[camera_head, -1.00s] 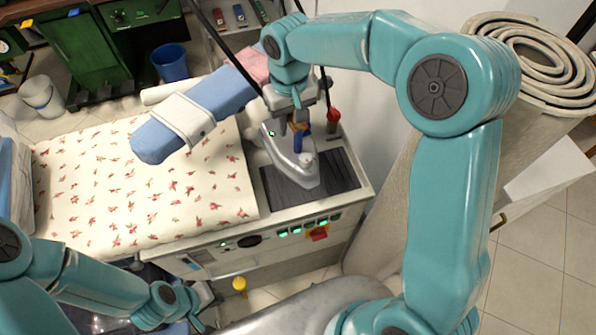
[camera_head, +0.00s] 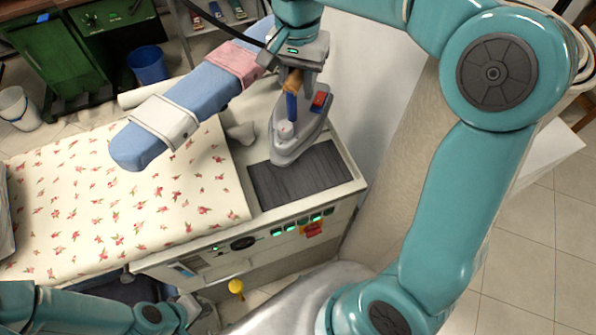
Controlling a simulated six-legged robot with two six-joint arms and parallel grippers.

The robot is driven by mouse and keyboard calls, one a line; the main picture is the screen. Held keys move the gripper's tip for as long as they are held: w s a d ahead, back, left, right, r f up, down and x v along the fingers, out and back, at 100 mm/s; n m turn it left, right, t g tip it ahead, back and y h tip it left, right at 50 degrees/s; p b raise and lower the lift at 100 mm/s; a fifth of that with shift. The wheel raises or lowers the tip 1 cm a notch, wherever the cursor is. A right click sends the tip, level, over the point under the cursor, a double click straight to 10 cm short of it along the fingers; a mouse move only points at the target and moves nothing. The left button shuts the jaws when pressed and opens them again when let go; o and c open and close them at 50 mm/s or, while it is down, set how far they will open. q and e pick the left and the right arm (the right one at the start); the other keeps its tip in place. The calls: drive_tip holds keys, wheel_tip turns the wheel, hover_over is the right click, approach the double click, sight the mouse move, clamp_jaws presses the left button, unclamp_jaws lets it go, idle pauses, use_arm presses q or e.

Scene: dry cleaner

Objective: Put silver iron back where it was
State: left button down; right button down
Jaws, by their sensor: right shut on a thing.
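The silver iron (camera_head: 282,150) is in my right gripper (camera_head: 292,80), which is shut on its handle (camera_head: 291,105). The iron has a pointed tip toward the camera and a red part at its right. It is over the back edge of the dark ribbed pad (camera_head: 310,182) on the ironing station. I cannot tell whether its sole touches the surface. My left gripper (camera_head: 202,314) is low at the bottom left, in front of the station, partly cut off; its fingers are unclear.
A floral-covered board (camera_head: 120,205) fills the station's left. A blue padded sleeve arm (camera_head: 190,100) with white and pink cloths lies above it. Green-lit buttons and a red switch (camera_head: 313,229) line the front edge. The pad's front part is clear.

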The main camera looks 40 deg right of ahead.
drive_tip(key=shift+s+d+r+m, duration=0.35)
drive_tip(key=shift+s+r+m, duration=0.05)
drive_tip(key=shift+s+d+f, duration=0.1)
drive_tip(key=shift+s+f, duration=0.05)
drive_tip(key=shift+f, duration=0.1)
wheel_tip(320, 180, down, 19)
drive_tip(key=shift+w+p, duration=0.2)
drive_tip(key=shift+p, duration=0.1)
drive_tip(key=shift+f, duration=0.15)
